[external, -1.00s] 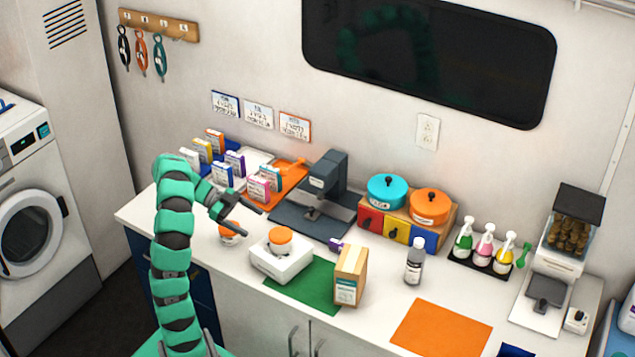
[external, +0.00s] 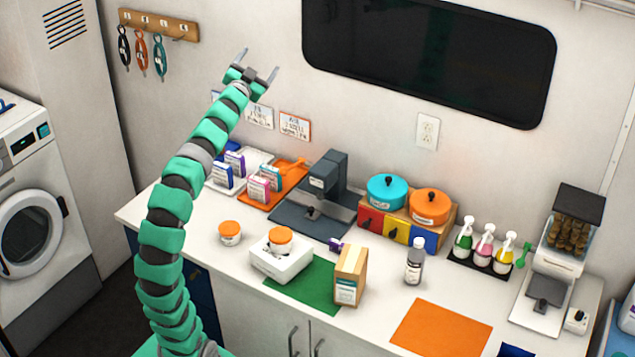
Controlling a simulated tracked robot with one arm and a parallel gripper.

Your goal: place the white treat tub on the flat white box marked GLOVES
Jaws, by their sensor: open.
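A white tub with an orange lid (external: 280,238) stands upright on the flat white box (external: 276,264) on the counter. A second, similar white tub with an orange lid (external: 230,233) stands upright on the counter to the left of the box. The lettering on the tubs and the box is too small to read, so I cannot tell which tub is the treat tub. My gripper (external: 259,63) is open and empty, raised high in front of the wall, far above both tubs.
A green mat (external: 303,286) and a tan carton (external: 350,274) are right of the white box. A dark grey device (external: 322,190) stands behind. Small boxes in trays fill the back left, partly hidden by my arm. An orange mat (external: 441,326) lies bare at the front right.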

